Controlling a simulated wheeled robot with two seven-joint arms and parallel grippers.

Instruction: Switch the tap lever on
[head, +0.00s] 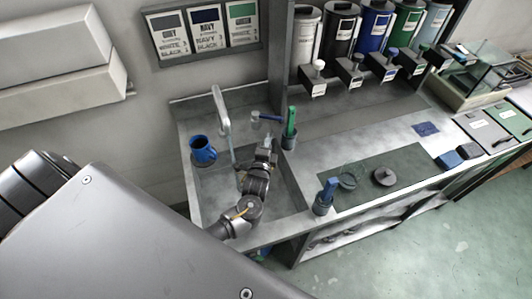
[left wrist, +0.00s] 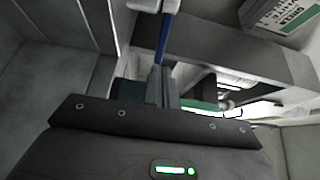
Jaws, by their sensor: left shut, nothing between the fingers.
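The tap (head: 222,112) is a pale grey spout standing at the back left of the sink (head: 283,195). To its right is a lever with a blue handle (head: 269,118), pointing right from a pale knob. In the left wrist view the blue lever (left wrist: 163,38) hangs from its pale base (left wrist: 153,5) toward my fingertips. My left gripper (head: 266,143) is over the sink, just in front of the lever; in the left wrist view its closed, empty fingers (left wrist: 160,84) are close to the lever's end. I cannot tell whether they touch. My right gripper is out of view.
A dark cup with a green-handled tool (head: 291,122) stands close right of my gripper. Another cup with a blue-handled tool (head: 329,188) is at the front. Several dispensers line the back right.

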